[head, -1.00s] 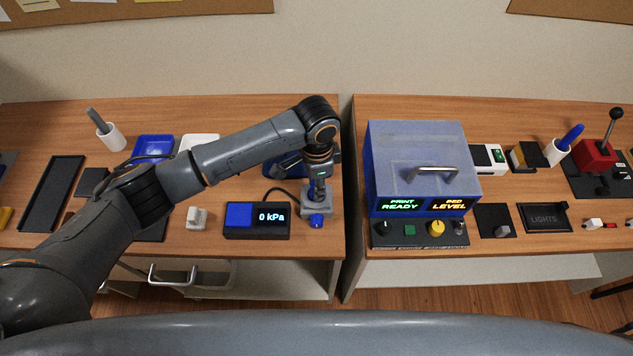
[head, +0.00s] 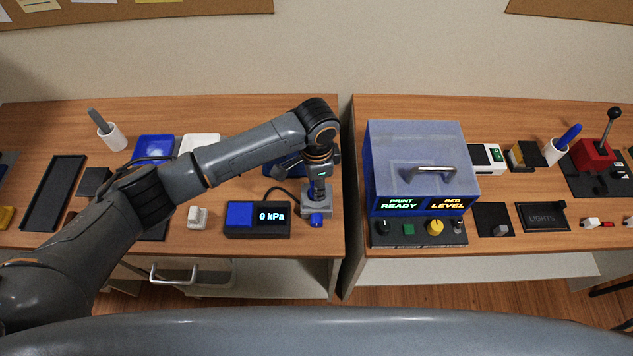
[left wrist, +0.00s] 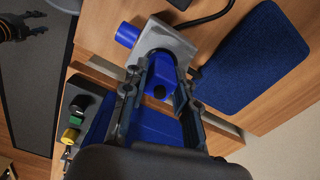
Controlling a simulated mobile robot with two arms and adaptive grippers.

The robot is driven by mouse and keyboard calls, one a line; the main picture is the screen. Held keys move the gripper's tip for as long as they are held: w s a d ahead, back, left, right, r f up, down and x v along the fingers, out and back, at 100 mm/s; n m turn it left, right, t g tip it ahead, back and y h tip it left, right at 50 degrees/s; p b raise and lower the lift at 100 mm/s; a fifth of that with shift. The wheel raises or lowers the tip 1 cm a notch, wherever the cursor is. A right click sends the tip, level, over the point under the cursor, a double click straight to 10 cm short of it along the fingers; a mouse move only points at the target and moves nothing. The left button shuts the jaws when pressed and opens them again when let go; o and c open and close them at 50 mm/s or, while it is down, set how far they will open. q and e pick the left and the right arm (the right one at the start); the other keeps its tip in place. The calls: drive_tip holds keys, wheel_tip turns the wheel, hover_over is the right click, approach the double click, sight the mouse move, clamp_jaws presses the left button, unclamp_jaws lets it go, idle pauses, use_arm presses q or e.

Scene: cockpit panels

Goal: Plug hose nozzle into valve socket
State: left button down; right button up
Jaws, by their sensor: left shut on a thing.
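My left gripper (head: 317,201) points down at the grey valve block (head: 331,207) near the front right corner of the left table. A blue knob (head: 317,220) sticks out at the block's front. In the left wrist view, my left gripper (left wrist: 165,85) is shut on a blue piece, seemingly the hose nozzle (left wrist: 160,70), with a dark round end. It lines up over the grey valve block (left wrist: 170,42); whether it sits in the socket is hidden. The blue knob (left wrist: 127,35) shows beside it.
A gauge box (head: 257,220) reading "0 kPa" stands left of the valve, with a black cable behind it. A blue printer box (head: 417,170) stands right of the gap between the tables. A blue pad (left wrist: 255,57) lies near the valve.

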use_arm(q)
drive_tip(key=shift+f, duration=0.6)
drive_tip(key=c, duration=1)
unclamp_jaws()
drive_tip(key=shift+o, duration=0.2)
drive_tip(key=shift+r, duration=0.1)
wheel_tip(320, 180, up, 12)
drive_tip(key=shift+f, duration=0.1)
